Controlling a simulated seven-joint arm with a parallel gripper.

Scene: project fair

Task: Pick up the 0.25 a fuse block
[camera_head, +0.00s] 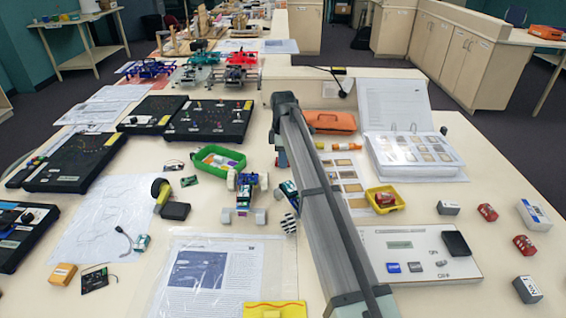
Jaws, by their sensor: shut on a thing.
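My grey arm crosses the middle of the table, and my gripper is not visible; it may be hidden behind the arm. Several small labelled blocks stand at the right: a grey block (447,208), a red block (487,213), a white block (534,215), another red block (524,246) and a grey-white block (527,290). Another red block (384,200) sits in a yellow tray (398,192). The labels are too small to read, so I cannot tell which, if any, is the 0.25 A fuse block.
A white panel (382,243) with a display lies right of my arm. An open binder (412,150) and an orange case (331,122) lie behind. A green tray (218,161), a small wheeled model (243,189) and black circuit boards (208,119) are left. Bare table surrounds the right-hand blocks.

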